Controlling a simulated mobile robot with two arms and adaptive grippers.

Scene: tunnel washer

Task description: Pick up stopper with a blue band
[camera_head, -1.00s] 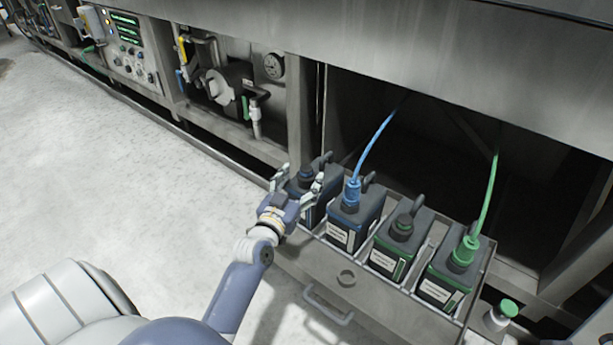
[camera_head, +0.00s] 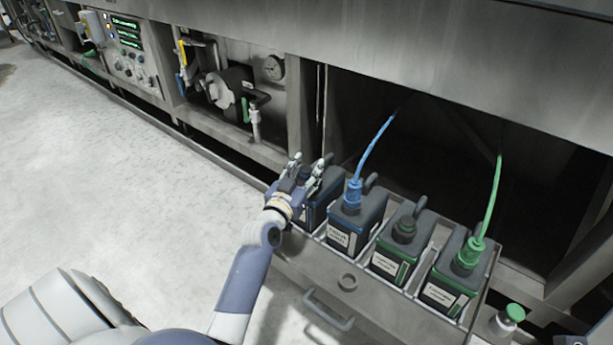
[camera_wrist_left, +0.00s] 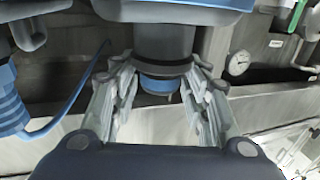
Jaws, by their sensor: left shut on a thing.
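The stopper with a blue band (camera_wrist_left: 160,84) is on top of the leftmost dark container (camera_head: 317,213), which has a blue edge. In the left wrist view it sits between the fingers, its grey collar and blue band showing below the container's neck. My left gripper (camera_head: 306,174) is over that container with its fingers shut on the stopper from both sides. In the head view the fingers hide most of the stopper. The stopper appears still at the container's neck. My right gripper is not in view.
Beside it stands a container with a blue connector (camera_head: 353,194) and hose, then one with a dark green-banded stopper (camera_head: 404,228), then one with a green connector (camera_head: 469,252) and hose. They share a metal drawer (camera_head: 346,282). A green-capped item (camera_head: 514,313) is at the right.

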